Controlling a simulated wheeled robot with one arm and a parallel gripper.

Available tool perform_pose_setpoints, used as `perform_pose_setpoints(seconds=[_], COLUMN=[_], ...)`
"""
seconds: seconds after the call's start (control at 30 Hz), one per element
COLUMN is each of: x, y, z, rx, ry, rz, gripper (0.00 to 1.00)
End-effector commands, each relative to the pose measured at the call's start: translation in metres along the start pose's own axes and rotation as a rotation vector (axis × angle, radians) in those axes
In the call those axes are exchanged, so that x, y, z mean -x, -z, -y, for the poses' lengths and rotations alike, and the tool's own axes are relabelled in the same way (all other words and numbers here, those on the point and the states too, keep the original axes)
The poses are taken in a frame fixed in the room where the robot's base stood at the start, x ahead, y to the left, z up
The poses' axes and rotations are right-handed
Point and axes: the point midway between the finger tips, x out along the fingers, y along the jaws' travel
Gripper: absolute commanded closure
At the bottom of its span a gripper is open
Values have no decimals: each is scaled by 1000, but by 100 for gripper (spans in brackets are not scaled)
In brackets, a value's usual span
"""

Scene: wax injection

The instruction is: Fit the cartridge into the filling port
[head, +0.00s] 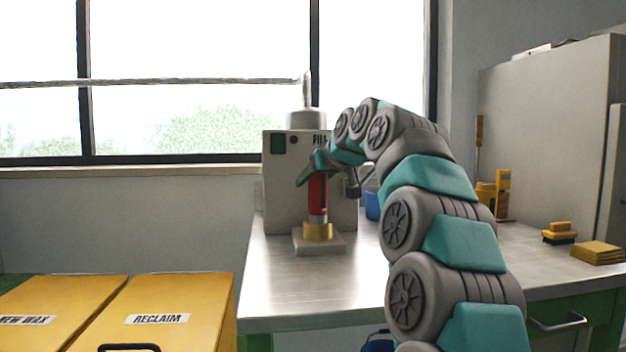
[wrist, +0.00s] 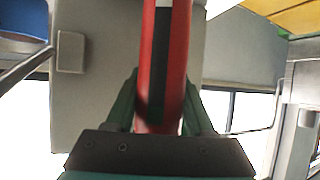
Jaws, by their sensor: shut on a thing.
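The red cartridge (head: 317,195) stands upright in front of the grey filling machine (head: 283,195) on the steel table. Its silver lower end meets the brass filling port (head: 318,231) on a small grey base plate; I cannot tell how deeply it sits. My gripper (head: 312,172) is shut on the cartridge's upper part. In the wrist view the red cartridge (wrist: 176,60), with a dark stripe, lies between the green fingers of my gripper (wrist: 160,105). Its lower end is out of that view.
A blue container (head: 372,205) stands right of the machine, partly behind my arm. Yellow blocks (head: 597,252) and a yellow brush (head: 558,233) lie at the right. Yellow bins (head: 165,290) stand at lower left. The table's front left is clear.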

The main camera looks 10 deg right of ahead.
Motion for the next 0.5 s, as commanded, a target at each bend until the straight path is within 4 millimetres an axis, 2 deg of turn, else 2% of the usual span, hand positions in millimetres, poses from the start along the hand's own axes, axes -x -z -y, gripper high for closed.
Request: perform_pose_setpoints(seconds=[0.5], x=[-6], y=[-11], z=[0], rx=[0], ry=[0], rz=[-1], gripper=[100])
